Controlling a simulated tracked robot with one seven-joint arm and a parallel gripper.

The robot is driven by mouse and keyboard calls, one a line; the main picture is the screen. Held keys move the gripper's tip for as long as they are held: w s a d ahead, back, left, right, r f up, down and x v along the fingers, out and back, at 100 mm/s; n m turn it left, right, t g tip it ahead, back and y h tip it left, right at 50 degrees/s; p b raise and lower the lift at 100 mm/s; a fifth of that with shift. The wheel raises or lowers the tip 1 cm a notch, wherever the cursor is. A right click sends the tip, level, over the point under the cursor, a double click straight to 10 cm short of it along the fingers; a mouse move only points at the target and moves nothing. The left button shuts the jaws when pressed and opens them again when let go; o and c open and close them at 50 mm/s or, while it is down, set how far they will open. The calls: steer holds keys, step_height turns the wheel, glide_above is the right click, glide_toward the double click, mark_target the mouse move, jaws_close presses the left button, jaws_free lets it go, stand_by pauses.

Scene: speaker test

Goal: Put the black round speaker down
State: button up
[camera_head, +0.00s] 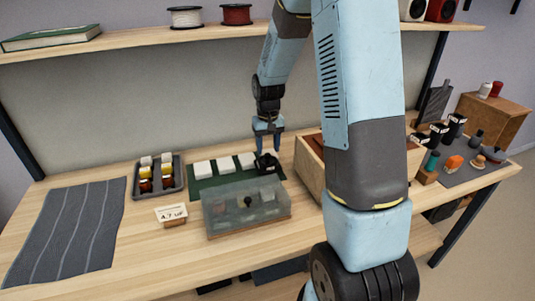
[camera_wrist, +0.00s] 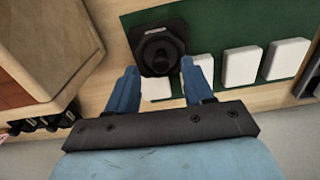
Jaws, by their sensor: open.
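The black speaker (camera_head: 266,164) is at the right end of the green mat (camera_head: 193,188). In the wrist view the speaker (camera_wrist: 158,46) has a squarish black frame with a round cone facing up. My gripper (camera_head: 267,132) points down just above and behind it. In the wrist view my gripper (camera_wrist: 160,70) is open, its blue fingers apart near the speaker's lower edge, with nothing clearly held between them. A white block (camera_wrist: 156,90) shows beside the speaker, between the fingers; I cannot tell whether they touch. More white blocks (camera_head: 225,165) stand in a row on the mat.
A clear-lidded box (camera_head: 222,220) stands in front of the mat. An open wooden box (camera_head: 310,172) is close on the right. A tray of jars (camera_head: 158,190), a small sign (camera_head: 171,213) and a grey cloth (camera_head: 66,235) are left. A shelf (camera_head: 130,40) runs above.

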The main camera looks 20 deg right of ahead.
step_height(320, 180, up, 8)
steer(key=s+a+r+t, duration=0.1)
steer(key=s+r+t, duration=0.2)
steer(key=s+r, duration=1)
steer(key=s+r+t, duration=0.2)
steer(key=s+r, duration=0.2)
steer(key=s, duration=1.1)
steer(key=shift+a+t, duration=0.3)
steer(key=shift+a, duration=0.05)
